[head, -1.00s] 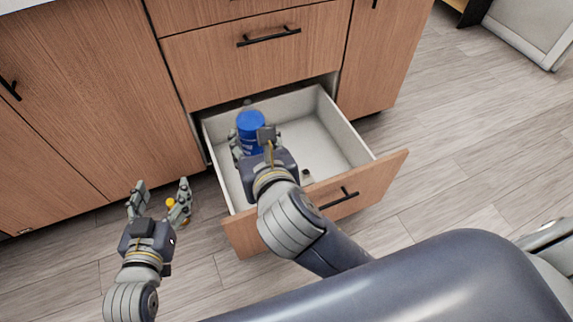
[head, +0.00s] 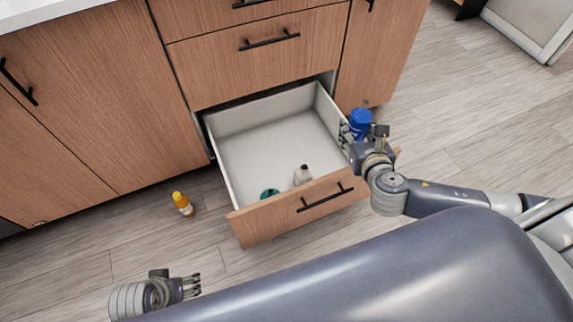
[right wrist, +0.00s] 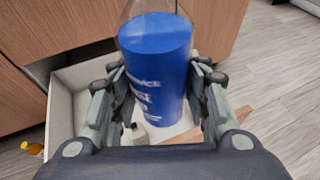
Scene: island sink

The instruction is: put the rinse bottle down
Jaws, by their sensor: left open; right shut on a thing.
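The rinse bottle (head: 360,119), seen as a blue bottle with a clear upper part and partly hidden white lettering, is held in my right gripper (head: 365,138). In the right wrist view the bottle (right wrist: 155,65) sits between the two fingers, which press on its sides. The bottle is above the right side wall of the open drawer in the head view; its exact height is hard to tell. My left gripper (head: 196,285) is open and empty, low at the left, above the floor.
The open drawer (head: 250,150) has bare room in its middle and back. A white bottle with a dark cap (head: 303,176) and a teal item (head: 269,194) are near its front. A yellow bottle (head: 183,204) is on the floor at the left. Floor at the right is clear.

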